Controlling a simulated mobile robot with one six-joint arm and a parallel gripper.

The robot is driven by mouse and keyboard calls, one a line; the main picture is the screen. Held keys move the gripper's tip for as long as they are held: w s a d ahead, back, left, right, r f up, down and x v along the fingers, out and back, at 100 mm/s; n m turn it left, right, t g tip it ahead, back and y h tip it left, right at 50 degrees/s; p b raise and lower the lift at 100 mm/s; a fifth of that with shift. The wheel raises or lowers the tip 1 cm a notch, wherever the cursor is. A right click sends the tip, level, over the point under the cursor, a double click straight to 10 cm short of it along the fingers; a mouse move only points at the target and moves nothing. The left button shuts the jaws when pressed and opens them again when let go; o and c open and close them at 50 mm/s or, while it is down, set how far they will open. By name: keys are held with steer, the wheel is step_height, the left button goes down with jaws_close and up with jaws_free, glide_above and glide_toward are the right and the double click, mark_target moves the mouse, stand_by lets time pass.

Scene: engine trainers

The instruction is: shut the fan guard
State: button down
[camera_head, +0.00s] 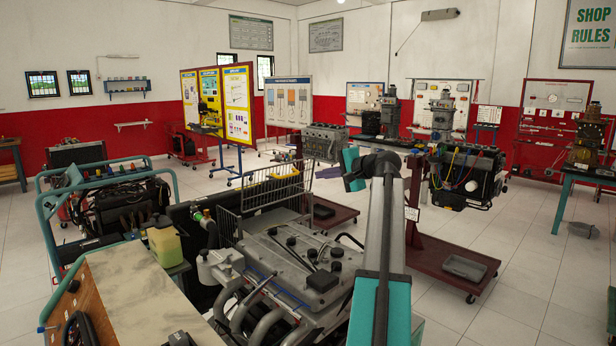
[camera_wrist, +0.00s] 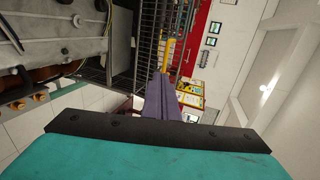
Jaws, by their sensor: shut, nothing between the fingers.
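The fan guard (camera_head: 264,192) is a dark wire cage at the front of the engine (camera_head: 300,265). It has upright bars and a yellow strip (camera_head: 285,173) along its upper part. In the wrist view its bars (camera_wrist: 150,40) run up the middle, and the yellow strip (camera_wrist: 167,53) lies just beyond my fingertips. I cannot tell how far the guard stands open. My gripper (camera_wrist: 160,82) has its purple-grey fingers together and empty, pointing toward the yellow strip. Whether they touch it is unclear. In the head view, my wrist hides part of the scene right of the guard.
Yellow display boards (camera_head: 222,105) stand behind. Tiled floor is open at the right.

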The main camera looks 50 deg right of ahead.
steer(key=r+p+x, duration=0.1)
steer(key=p+x, duration=0.3)
steer(key=x, duration=0.9)
steer(key=shift+w, duration=0.4)
steer(key=shift+d, duration=0.1)
